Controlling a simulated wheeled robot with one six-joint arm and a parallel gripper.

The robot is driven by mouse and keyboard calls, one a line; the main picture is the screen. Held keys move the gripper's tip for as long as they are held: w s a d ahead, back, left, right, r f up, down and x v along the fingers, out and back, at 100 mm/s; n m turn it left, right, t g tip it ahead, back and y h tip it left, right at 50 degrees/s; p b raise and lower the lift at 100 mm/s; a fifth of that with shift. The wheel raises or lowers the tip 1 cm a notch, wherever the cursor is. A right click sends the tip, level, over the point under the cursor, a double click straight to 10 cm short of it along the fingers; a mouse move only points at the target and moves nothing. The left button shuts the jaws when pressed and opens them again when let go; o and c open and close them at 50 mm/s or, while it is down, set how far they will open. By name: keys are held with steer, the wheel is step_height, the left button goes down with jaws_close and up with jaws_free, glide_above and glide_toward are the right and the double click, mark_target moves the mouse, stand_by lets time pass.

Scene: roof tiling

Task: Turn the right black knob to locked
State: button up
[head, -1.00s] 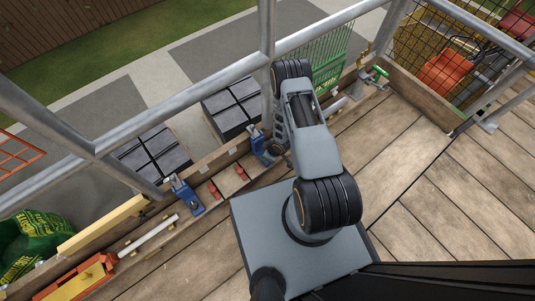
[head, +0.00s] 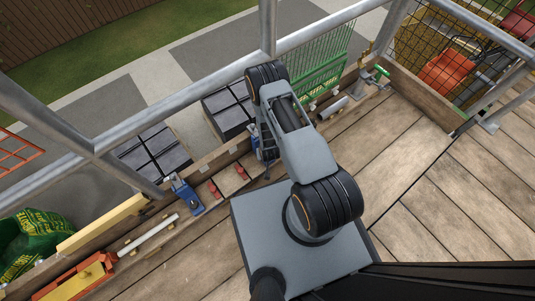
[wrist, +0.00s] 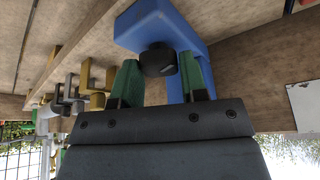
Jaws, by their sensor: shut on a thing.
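The right blue clamp (head: 255,140) stands at the plank below the railing in the head view, partly hidden behind my arm. In the wrist view the same blue clamp (wrist: 150,22) fills the top middle, with its black knob (wrist: 158,60) facing me. My gripper (wrist: 159,80) has green fingertips, one on each side of the black knob, and is shut on it. In the head view my gripper (head: 268,157) is dark and small beside the clamp. I cannot make out the knob's locked or unlocked mark.
Another blue clamp (head: 185,195) stands to the left, with red-ended pieces (head: 229,181) between the two. A green rack (head: 322,65) stands at the right. The plank floor (head: 430,190) at right is clear.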

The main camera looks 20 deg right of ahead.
steer(key=m+h, duration=0.1)
steer(key=m, duration=0.1)
steer(key=m+h, duration=0.1)
steer(key=m, duration=0.2)
steer(key=shift+w+a+g, duration=0.1)
steer(key=shift+g, duration=0.3)
steer(key=shift+m, duration=0.4)
steer(key=o, duration=0.9)
steer(key=p+v, duration=0.5)
steer(key=v, duration=0.9)
steer(key=shift+w+f, duration=0.1)
